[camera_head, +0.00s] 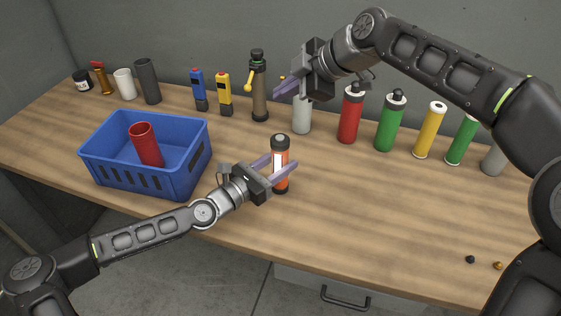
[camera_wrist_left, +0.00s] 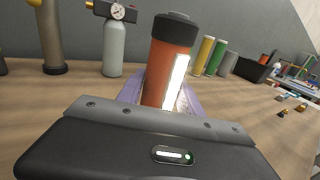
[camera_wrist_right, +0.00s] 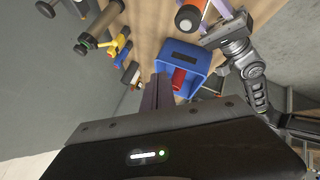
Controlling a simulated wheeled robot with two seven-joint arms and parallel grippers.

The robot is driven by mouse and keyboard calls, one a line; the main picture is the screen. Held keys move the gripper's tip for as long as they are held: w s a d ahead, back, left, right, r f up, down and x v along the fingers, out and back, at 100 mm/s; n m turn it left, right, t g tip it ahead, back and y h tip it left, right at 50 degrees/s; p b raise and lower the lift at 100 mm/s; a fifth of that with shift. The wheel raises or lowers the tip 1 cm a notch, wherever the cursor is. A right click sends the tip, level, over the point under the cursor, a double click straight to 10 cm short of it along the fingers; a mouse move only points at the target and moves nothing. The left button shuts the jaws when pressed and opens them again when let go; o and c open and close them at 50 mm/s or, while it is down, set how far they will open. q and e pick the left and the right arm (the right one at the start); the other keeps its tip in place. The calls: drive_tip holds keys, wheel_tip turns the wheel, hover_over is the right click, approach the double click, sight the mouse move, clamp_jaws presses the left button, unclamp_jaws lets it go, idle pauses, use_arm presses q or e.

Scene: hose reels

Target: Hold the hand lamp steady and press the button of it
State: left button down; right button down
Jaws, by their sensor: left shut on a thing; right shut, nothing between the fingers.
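A blue crate (camera_head: 125,180) with a red cup (camera_head: 147,145) stands left of the lamp. A grey bottle (camera_head: 302,117) stands below my right gripper. Red (camera_head: 350,118), green (camera_head: 390,125) and yellow (camera_head: 429,131) cylinders stand at the back right.

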sight(284, 138)
drive_tip(key=shift+f, duration=0.1)
drive_tip(key=shift+f, duration=4.3)
drive_tip(key=shift+f, duration=0.45)
drive_tip(key=shift+f, duration=0.1)
drive_tip(key=shift+r, duration=0.55)
wheel_tip(284, 138, up, 6)
